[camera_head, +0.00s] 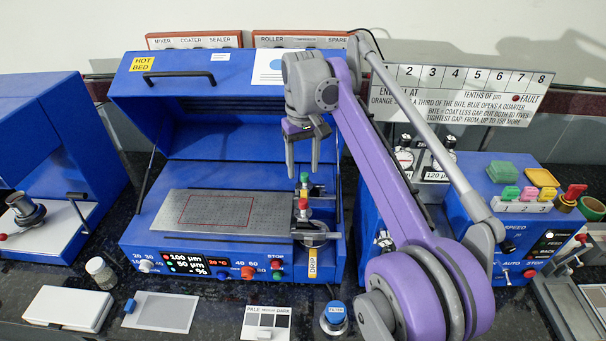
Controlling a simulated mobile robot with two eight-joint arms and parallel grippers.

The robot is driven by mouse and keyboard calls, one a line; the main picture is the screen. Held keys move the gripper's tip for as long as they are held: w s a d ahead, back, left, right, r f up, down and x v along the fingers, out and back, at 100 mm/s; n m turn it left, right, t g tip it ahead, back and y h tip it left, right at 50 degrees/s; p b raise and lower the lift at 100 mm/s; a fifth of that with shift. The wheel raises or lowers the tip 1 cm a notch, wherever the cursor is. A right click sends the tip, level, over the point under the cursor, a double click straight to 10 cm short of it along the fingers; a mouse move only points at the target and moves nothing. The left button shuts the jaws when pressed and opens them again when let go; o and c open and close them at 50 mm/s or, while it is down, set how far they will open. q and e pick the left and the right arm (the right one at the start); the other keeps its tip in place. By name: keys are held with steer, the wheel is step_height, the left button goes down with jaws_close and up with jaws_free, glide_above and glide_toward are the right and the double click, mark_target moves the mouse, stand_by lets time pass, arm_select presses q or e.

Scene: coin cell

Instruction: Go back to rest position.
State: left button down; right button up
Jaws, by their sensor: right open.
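My right arm, purple and grey, reaches up from the lower right. Its gripper (302,168) points down over the right end of the hot bed (230,242), with two grey fingers apart. I see nothing held between them. In the picture the fingers come close above small red and green knobs (304,190) beside the metal plate (195,212); I cannot tell the true gap. My left gripper is not in view.
The hot bed's blue lid (200,100) stands open behind the gripper. A blue machine (45,140) stands at left, and a blue unit (515,225) with coloured blocks at right. A white box (68,308), a filter jar (335,315) and a shade card (267,323) lie in front.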

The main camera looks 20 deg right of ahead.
stand_by(0.5)
steer(key=s+a+f+t, duration=0.3)
steer(key=s+f, duration=0.7)
steer(key=s, duration=0.2)
steer(key=s+a+f+t, duration=0.2)
steer(key=s+a+f, duration=0.1)
steer(key=s+f, duration=0.7)
steer(key=shift+s+f+t, duration=0.15)
steer(key=shift+s+t, duration=0.25)
steer(key=shift+s, duration=0.85)
